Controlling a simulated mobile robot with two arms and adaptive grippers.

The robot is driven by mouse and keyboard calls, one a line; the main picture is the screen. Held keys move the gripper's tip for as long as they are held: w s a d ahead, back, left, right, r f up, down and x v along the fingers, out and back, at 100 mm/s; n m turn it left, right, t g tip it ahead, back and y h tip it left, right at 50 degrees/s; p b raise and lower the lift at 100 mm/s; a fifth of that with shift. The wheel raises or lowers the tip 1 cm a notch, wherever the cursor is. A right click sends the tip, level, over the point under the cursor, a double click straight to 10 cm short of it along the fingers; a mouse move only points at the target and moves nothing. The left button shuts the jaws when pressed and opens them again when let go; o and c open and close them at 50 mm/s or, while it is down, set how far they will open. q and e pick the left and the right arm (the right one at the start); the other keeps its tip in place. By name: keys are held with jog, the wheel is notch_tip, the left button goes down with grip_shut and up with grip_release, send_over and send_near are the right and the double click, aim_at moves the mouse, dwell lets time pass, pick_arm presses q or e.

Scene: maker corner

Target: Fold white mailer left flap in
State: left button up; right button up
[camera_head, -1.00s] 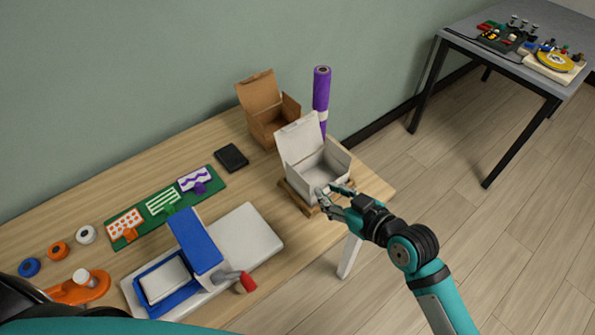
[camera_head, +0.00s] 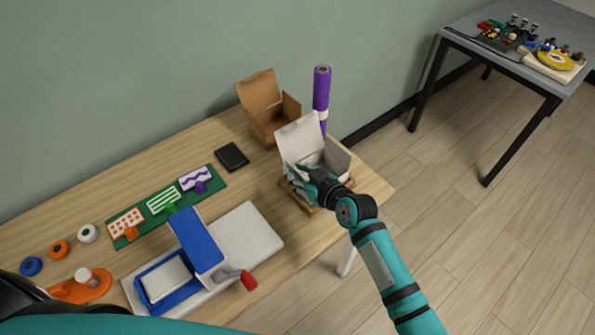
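The white mailer (camera_head: 299,139) stands at the right end of the wooden table with its lid raised at the back. Its right flap (camera_head: 337,157) stands up. Its left side and front are largely covered by my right gripper (camera_head: 296,180), which reaches over the front of the box at its left side. Whether the fingers touch the left flap, and how far they are apart, is too small and hidden to tell. My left gripper is out of the picture.
The mailer rests on a wooden stand (camera_head: 349,183). A brown open box (camera_head: 262,95) and a purple roll (camera_head: 321,92) stand behind it. A black pad (camera_head: 231,157), a green board (camera_head: 150,219) and a blue-white press (camera_head: 197,242) lie to the left.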

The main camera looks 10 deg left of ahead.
grip_shut()
jog(key=m+b, duration=0.1)
jog(key=b, duration=0.1)
jog(key=w+d+m+g+y+b, duration=0.1)
jog(key=b, duration=0.1)
jog(key=shift+w+f+m+g+b, duration=0.15)
jog(key=shift+f+m+g+b, duration=0.15)
jog(key=shift+f, duration=0.05)
jog(key=shift+w+d+m+g+y+b, duration=0.3)
jog(key=shift+m+b, duration=0.25)
jog(key=shift+b, duration=0.3)
jog(key=shift+w+d+m+g+y+b, duration=0.1)
jog(key=shift+m+g+y+b, duration=0.1)
jog(key=shift+m+y+b, duration=0.5)
jog(key=shift+h, duration=0.3)
grip_release()
